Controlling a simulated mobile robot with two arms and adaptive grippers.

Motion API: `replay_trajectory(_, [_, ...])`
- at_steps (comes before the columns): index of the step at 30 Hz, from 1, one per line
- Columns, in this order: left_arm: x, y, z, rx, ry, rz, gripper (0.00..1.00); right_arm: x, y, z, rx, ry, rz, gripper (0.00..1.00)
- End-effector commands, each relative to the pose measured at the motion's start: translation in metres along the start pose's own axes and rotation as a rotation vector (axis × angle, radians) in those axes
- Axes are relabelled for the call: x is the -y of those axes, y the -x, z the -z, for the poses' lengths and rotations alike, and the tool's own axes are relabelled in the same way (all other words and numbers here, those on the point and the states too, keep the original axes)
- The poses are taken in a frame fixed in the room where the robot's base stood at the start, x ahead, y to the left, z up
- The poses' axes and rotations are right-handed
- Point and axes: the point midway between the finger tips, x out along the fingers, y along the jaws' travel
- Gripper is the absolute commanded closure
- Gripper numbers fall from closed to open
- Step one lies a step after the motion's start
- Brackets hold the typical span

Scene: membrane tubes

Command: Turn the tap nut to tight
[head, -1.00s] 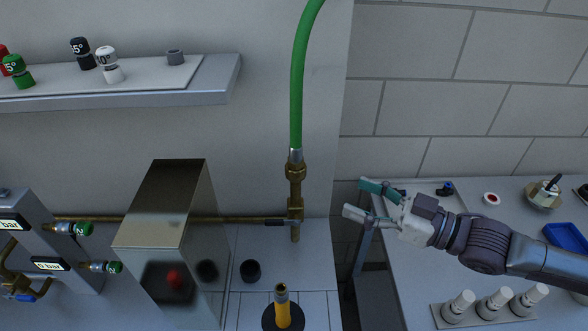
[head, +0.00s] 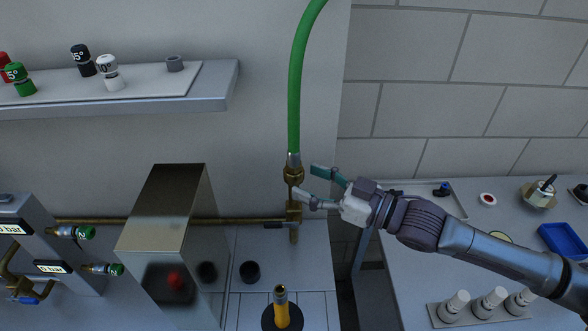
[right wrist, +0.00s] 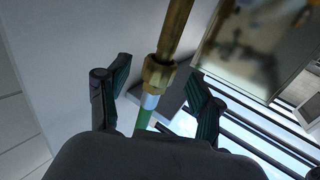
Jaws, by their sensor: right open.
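The brass tap nut (head: 293,173) sits at the lower end of the green hose (head: 296,90), on top of the upright brass tap pipe (head: 294,200). My right gripper (head: 308,182) is open and comes in from the right at about the nut's height. In the right wrist view the nut (right wrist: 158,74) shows between the two spread fingers of my right gripper (right wrist: 160,95), and I see no finger closed on it. Whether a fingertip touches it I cannot tell. My left gripper is not in view.
A shiny metal box (head: 165,230) stands left of the tap, in front of the horizontal brass pipe. A shelf (head: 150,108) with coloured caps is at upper left.

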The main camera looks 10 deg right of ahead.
Motion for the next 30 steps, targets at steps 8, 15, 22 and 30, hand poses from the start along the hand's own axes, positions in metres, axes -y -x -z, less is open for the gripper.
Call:
replay_trajectory(8, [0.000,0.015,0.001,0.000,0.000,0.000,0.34,0.000,-0.036,0.002,-0.002,0.000,0.001,0.34])
replay_trajectory(15, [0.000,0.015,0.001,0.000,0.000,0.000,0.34,0.001,-0.040,0.000,0.000,0.001,0.002,0.34])
replay_trajectory(22, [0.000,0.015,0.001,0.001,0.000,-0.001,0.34,0.001,-0.040,0.000,0.000,0.000,0.002,0.53])
replay_trajectory(30, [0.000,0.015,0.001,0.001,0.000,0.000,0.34,0.001,-0.040,0.000,0.000,0.000,0.002,0.95])
